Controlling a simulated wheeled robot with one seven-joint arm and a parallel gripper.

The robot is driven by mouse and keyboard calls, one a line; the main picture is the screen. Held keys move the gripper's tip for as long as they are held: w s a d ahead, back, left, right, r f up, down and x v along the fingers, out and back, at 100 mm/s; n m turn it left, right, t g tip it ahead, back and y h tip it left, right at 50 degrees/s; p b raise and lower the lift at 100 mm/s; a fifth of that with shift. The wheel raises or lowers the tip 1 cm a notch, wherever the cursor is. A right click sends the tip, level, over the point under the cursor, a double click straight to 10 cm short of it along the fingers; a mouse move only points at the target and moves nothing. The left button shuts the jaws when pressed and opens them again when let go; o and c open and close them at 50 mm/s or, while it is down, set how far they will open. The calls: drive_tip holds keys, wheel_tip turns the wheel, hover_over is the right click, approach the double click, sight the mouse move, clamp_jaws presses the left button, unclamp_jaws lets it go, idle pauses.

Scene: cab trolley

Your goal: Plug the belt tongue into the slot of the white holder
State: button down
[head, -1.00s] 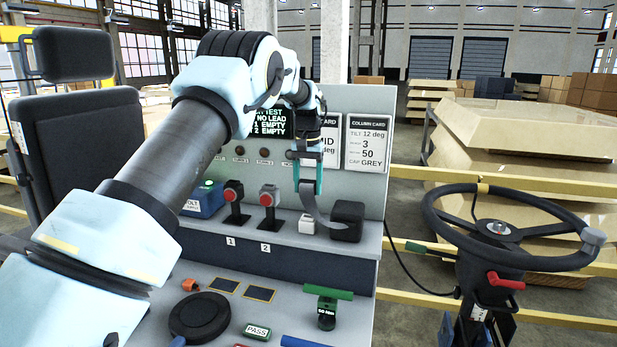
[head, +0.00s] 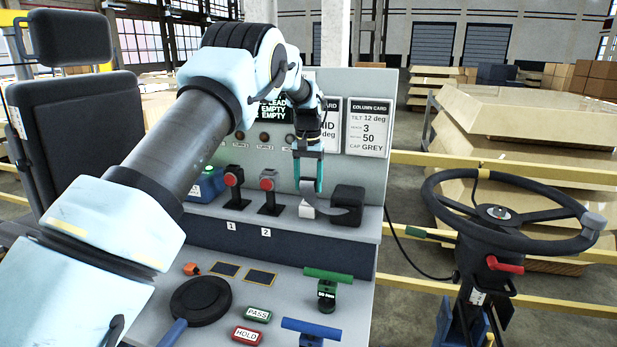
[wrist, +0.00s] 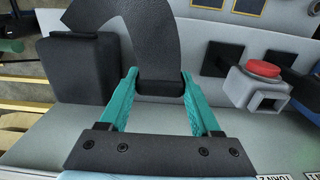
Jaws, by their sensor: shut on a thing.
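My gripper (wrist: 160,76) has its teal fingers shut on the dark belt tongue (wrist: 162,88), at the end of a grey strap (wrist: 150,35). The strap (head: 335,213) curves from the gripper to the black block (head: 348,205) on the right. In the wrist view the white holder (wrist: 262,92) shows its square slot, right of the right finger and apart from the tongue.
A grey panel with cards (head: 368,127) rises behind. The lower tray holds a black disc (head: 200,300), labelled blocks and green and blue handled pieces. A steering wheel (head: 505,212) stands at right.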

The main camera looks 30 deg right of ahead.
sight(308, 178)
drive_tip(key=shift+f, duration=0.85)
drive_tip(key=shift+f, duration=0.5)
idle(2.3)
unclamp_jaws()
wheel_tip(308, 178, up, 11)
drive_tip(key=b, duration=0.3)
drive_tip(key=shift+f, duration=0.1)
idle(0.3)
idle(0.3)
